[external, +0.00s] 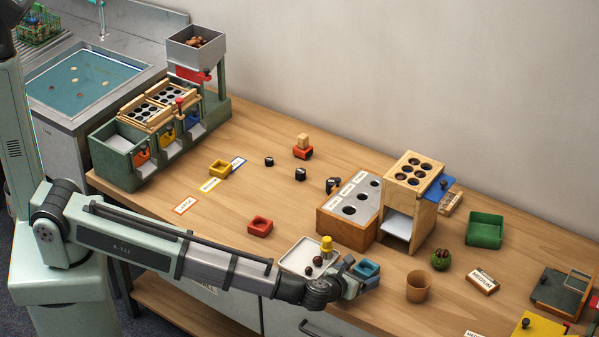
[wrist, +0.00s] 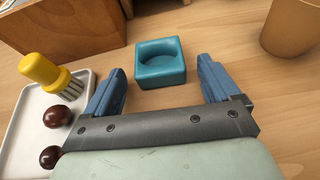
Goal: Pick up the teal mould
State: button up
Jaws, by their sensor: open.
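The teal mould (wrist: 160,66) is a small square block with a round hollow. It lies on the wooden table, and in the wrist view it sits upper centre, just beyond and between my fingertips. In the external view the mould (external: 367,268) shows beside the end of my arm at the table's front. My gripper (wrist: 160,85) is open, with one blue finger to the left of the mould and one to the right. A gap shows between each finger and the mould. In the external view my gripper (external: 365,281) is partly hidden by my wrist.
A white tray (wrist: 22,137) with a yellow-handled brush (wrist: 48,75) and brown chestnuts (wrist: 56,117) lies close left of my gripper. A tan cup (wrist: 291,28) stands to the right. A wooden box (wrist: 65,30) stands behind. A red mould (external: 260,227) lies farther left.

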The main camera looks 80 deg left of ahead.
jog(key=c, duration=1.2)
jog(key=shift+r, duration=0.15)
